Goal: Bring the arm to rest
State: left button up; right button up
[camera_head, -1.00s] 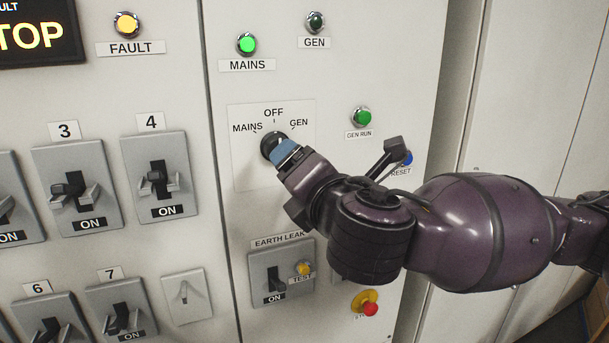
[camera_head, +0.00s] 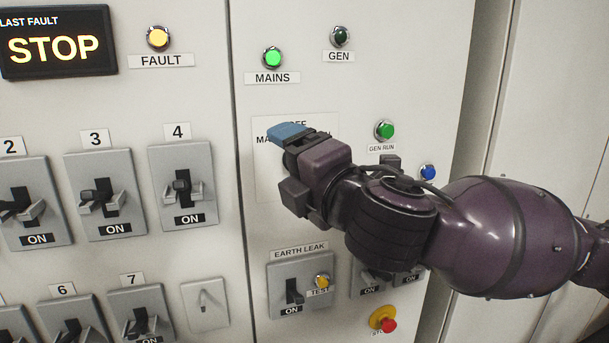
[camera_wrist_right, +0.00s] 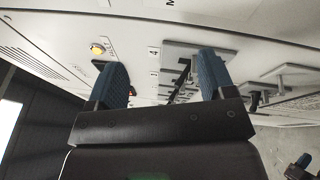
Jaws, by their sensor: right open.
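My right gripper (camera_head: 290,132) is in front of the panel, with its blue fingers over the MAINS/OFF/GEN selector plate (camera_head: 265,170). The gripper and wrist hide the selector knob and most of its lettering. In the right wrist view, the two blue fingers of the gripper (camera_wrist_right: 163,80) stand wide apart, with nothing between them but the panel face beyond. My right arm reaches in from the right.
Breaker switches such as number 4 (camera_head: 182,187) are left of the arm. The earth leak switch (camera_head: 300,285) and red stop button (camera_head: 388,325) are below. The lit MAINS lamp (camera_head: 273,57) and GEN RUN button (camera_head: 384,131) are close by. A dark display (camera_head: 55,42) reads STOP.

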jog(key=w+d+f+m, duration=0.3)
jog(key=f+m, duration=0.3)
jog(key=f, duration=0.1)
jog(key=w+d+f+m, duration=0.3)
jog(key=d+f+m, duration=0.1)
jog(key=f+m, duration=0.25)
jog(key=s+d+f+m+t+h, duration=0.1)
jog(key=d+f+m+h, duration=0.1)
jog(key=d+f+m, duration=0.45)
jog(key=d+f+m+t+h, duration=0.1)
jog(key=d+f+h, duration=0.2)
jog(key=f, duration=0.6)
jog(key=s+d+f+m+g+h, duration=0.1)
jog(key=s+d+f+m+h, duration=0.1)
jog(key=s+d+f, duration=0.3)
jog(key=s+d+f+m+g+h, duration=0.1)
jog(key=s+f, duration=0.1)
jog(key=f, duration=0.4)
jog(key=s+d+f+m+g+h, duration=0.1)
jog(key=s+d+f+m+h, duration=0.1)
jog(key=s+d+f, duration=0.3)
jog(key=s+d+f+m+g+h, duration=0.1)
jog(key=s+f+m+g, duration=0.1)
jog(key=s+f, duration=0.8)
jog(key=shift+s+d+g, duration=0.4)
jog(key=shift+s+g, duration=0.1)
jog(key=shift+s, duration=0.35)
